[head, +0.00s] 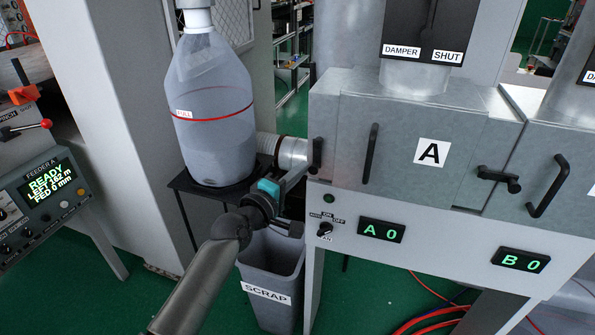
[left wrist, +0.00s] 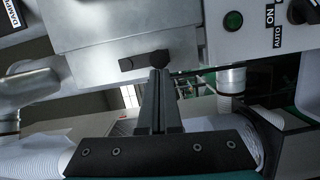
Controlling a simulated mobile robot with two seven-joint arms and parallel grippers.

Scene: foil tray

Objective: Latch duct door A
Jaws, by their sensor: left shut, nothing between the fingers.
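Duct door A (head: 408,185) is a grey metal panel marked A with a black vertical pull handle (head: 370,153). It looks flush with its housing. At its left edge a dark latch (head: 317,155) stands upright in the head view; it also shows in the left wrist view (left wrist: 144,60). My left gripper (head: 308,170) is shut and empty, with its fingertips at the lower end of this latch. In the left wrist view the fingertips (left wrist: 158,73) overlap the latch's knob end; I cannot tell whether they touch. My right gripper is not in view.
A black latch (head: 498,178) lies across the seam towards the neighbouring door's handle (head: 547,185). A switch panel (head: 325,229) and A 0 display (head: 382,230) sit below door A.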

